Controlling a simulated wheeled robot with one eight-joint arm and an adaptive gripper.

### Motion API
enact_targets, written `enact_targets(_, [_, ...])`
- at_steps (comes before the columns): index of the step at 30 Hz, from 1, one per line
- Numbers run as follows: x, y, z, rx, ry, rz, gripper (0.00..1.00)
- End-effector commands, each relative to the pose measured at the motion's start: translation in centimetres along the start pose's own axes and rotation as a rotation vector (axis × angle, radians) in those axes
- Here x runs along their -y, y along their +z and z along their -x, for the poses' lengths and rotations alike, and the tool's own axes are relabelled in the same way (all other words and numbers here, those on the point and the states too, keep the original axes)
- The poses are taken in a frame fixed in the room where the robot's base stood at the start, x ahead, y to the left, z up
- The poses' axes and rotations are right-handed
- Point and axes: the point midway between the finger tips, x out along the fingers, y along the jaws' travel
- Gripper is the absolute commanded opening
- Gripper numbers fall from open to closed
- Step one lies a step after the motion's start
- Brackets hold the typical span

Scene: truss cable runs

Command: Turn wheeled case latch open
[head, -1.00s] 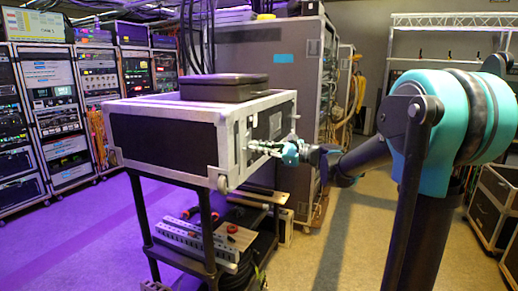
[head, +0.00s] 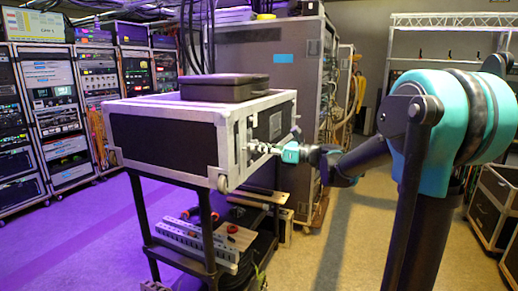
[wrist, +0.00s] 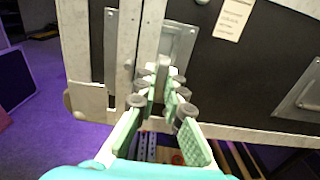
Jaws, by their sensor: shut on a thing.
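The wheeled case (head: 160,138) is a black box with silver edges, lying on a dark cart. Its latch (wrist: 164,70) is a small metal piece on a silver plate near the panel's edge in the wrist view. My gripper (head: 258,148) reaches the case's right end face from the right. In the wrist view my gripper (wrist: 164,88) has its green fingers closed around the latch, with the tips at the plate. The fingers partly hide the latch, so its exact turn angle is hard to tell.
A black box (head: 223,87) lies on top of the case. The cart's lower shelf (head: 195,255) holds a power strip and tools. A large grey rack case (head: 265,75) stands close behind. Floor is clear at the front left.

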Motion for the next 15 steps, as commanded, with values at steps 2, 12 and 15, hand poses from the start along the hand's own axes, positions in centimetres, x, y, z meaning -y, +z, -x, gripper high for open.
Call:
enact_targets(2, [-0.06,-0.11,0.05,-0.002,0.0,0.0,0.0])
enact_targets(12, [-0.05,-0.09,0.04,-0.002,0.0,0.0,0.24])
enact_targets(15, [-0.04,-0.06,0.03,-0.001,0.0,0.0,0.3])
